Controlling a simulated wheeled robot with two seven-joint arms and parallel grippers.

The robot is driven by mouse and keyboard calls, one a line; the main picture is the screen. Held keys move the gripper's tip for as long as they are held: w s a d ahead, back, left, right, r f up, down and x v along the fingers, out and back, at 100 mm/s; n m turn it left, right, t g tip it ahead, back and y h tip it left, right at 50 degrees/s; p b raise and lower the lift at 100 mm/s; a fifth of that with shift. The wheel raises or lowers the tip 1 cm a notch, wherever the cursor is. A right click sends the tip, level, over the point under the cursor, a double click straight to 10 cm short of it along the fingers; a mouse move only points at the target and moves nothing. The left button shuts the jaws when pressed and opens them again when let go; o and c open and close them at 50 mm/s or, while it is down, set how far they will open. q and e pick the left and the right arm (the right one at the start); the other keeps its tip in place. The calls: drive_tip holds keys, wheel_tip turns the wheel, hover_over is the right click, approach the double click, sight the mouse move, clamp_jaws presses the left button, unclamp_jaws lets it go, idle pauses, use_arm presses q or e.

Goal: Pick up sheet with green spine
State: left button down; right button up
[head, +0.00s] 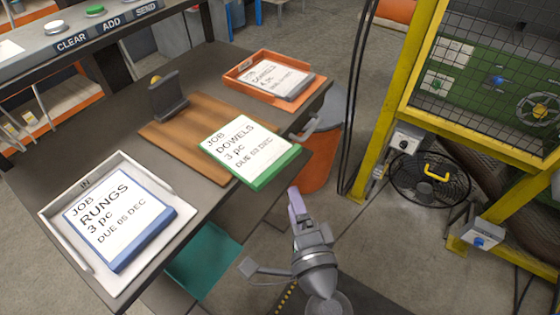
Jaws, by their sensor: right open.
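The sheet with the green spine (245,148) is a white job card reading "DOWELS 3 pc DUE 03 DEC". It lies flat on a brown wooden board (185,140) on the dark table, close to the table's right edge. Its green edge shows along the near and right sides. My right gripper (273,236) is open and empty, in front of the sheet and apart from it, beyond the table's edge in the picture. My left gripper is not in view.
A white "IN" tray (180,203) holds a blue-edged RUNGS card (115,217). An orange tray (239,82) at the back holds another DOWELS card (276,79). A dark grey stand (170,100) is on the board. A yellow-framed mesh cage (385,95) stands right.

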sight(280, 170)
drive_tip(key=x, duration=1)
drive_tip(key=shift+a, duration=0.25)
clamp_jaws()
